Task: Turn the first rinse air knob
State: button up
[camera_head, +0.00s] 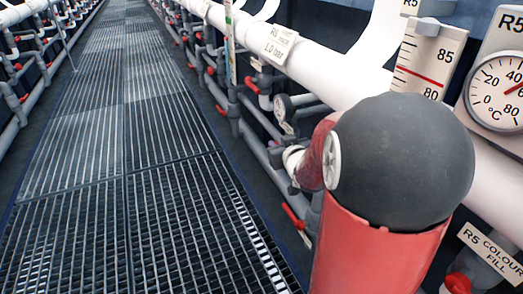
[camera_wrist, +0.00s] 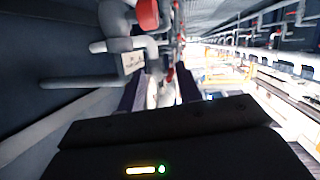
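In the wrist view, my gripper (camera_wrist: 162,88) has its two dark fingers apart, with a gap between them. A pale, blurred shape (camera_wrist: 153,93) shows in the gap; I cannot tell whether it lies between the fingers or behind them. A red knob (camera_wrist: 147,14) on a grey pipe fitting is at the top, beyond the fingers and apart from them. A small white tag (camera_wrist: 132,62) hangs below it, too blurred to read. I cannot tell which knob is the first rinse air one. In the head view, my arm hides the gripper.
In the head view, a grated walkway (camera_head: 110,150) runs clear on the left. A thick white pipe (camera_head: 335,70) crosses on the right, with a round temperature gauge (camera_head: 497,92), a scale plate (camera_head: 424,62) and an "R5 COLOUR FILL" label (camera_head: 488,256). Red valve handles (camera_head: 295,217) line the grey pipes.

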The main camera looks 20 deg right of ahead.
jog(key=w+d+f+t+y+b, duration=0.2)
jog(key=d+f+t+y+b, duration=0.15)
jog(key=f, duration=0.55)
jog(key=shift+n+h, duration=0.4)
jog(key=shift+h, duration=0.05)
jog(key=w, duration=0.7)
jog(key=shift+w+a+r, duration=0.25)
jog(key=shift+w+a, duration=0.05)
jog(key=shift+w, duration=0.1)
jog(key=c, duration=0.7)
